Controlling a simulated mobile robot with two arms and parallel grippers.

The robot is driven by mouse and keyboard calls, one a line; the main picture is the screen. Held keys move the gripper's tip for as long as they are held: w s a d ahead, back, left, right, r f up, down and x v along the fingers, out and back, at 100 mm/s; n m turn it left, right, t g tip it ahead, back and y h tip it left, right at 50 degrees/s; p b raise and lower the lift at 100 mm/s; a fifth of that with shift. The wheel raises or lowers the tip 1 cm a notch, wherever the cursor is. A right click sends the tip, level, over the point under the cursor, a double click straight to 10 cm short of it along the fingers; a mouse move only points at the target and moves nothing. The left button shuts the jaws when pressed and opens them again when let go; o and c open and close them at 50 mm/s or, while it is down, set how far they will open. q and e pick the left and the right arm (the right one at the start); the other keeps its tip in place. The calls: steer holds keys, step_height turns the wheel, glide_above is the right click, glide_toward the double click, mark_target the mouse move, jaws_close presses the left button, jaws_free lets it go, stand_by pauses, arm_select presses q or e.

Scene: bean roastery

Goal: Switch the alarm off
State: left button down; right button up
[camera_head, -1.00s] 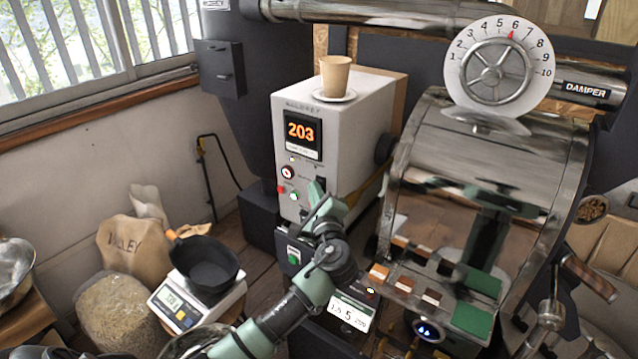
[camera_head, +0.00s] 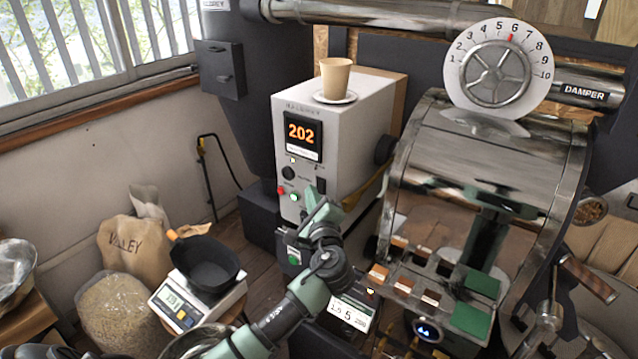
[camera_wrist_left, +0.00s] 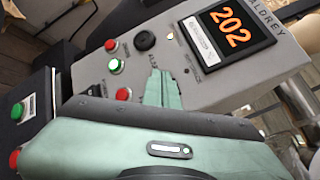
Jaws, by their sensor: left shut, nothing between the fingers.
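A pale grey control box (camera_head: 345,135) stands behind my arm, its orange display (camera_head: 301,133) reading 202. Below the display is a round dark button (camera_head: 288,173), unlit; it also shows in the left wrist view (camera_wrist_left: 145,40), with small lettering beside it that I cannot read for sure. A small red button (camera_head: 281,190) and a green button (camera_head: 295,197) sit lower on the panel. My left gripper (camera_head: 315,197) is shut and empty in front of the panel; in the left wrist view its fingers (camera_wrist_left: 162,88) lie just short of the dark button, apparently apart from it. My right gripper is not in view.
A paper cup (camera_head: 335,79) on a saucer stands on the box. The steel roaster drum (camera_head: 490,165) and its sample tray are close on the right. A scale (camera_head: 190,315) with a black pan (camera_head: 206,264) stands left of my arm.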

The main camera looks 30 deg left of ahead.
arm_select(q)
steer(key=s, duration=0.1)
steer(key=s+p, duration=0.1)
steer(key=s, duration=0.3)
steer(key=shift+a+f+p, duration=0.2)
steer(key=shift+f+p, duration=0.1)
steer(key=shift+p, duration=0.05)
stand_by(0.4)
